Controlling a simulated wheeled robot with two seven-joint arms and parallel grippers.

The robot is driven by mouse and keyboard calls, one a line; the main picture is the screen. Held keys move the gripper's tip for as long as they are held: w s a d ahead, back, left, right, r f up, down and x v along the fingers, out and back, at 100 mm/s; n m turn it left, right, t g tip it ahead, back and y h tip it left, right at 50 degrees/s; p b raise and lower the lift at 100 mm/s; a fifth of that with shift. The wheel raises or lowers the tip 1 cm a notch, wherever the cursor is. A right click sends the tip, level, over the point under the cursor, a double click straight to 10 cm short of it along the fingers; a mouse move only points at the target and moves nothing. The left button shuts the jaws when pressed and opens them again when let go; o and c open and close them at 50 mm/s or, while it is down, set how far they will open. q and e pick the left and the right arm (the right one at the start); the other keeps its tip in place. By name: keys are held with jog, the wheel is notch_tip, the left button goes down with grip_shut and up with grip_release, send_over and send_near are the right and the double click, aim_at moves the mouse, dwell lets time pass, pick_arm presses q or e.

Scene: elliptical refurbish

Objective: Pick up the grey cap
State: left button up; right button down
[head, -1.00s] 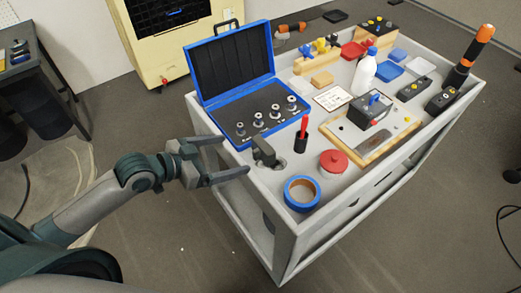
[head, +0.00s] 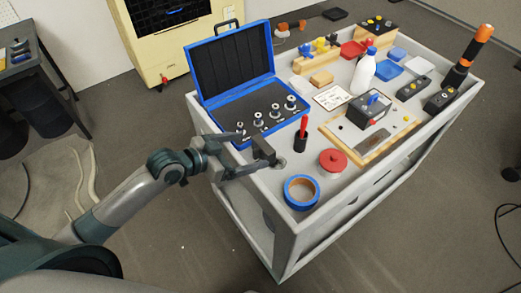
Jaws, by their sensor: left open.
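My right gripper is not in view.
The blue case (head: 233,65) holds several metal fittings. A white bottle (head: 364,72) and a wooden board (head: 343,140) lie farther right.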

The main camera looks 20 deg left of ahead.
aim_at(259, 147)
pick_arm(q)
jog(key=x, duration=0.3)
jog(key=shift+w+d+f, duration=0.15)
jog(key=shift+w+d, duration=0.1)
jog(key=shift+w, duration=0.05)
jog(key=shift+c, duration=0.6)
jog(key=c, duration=1)
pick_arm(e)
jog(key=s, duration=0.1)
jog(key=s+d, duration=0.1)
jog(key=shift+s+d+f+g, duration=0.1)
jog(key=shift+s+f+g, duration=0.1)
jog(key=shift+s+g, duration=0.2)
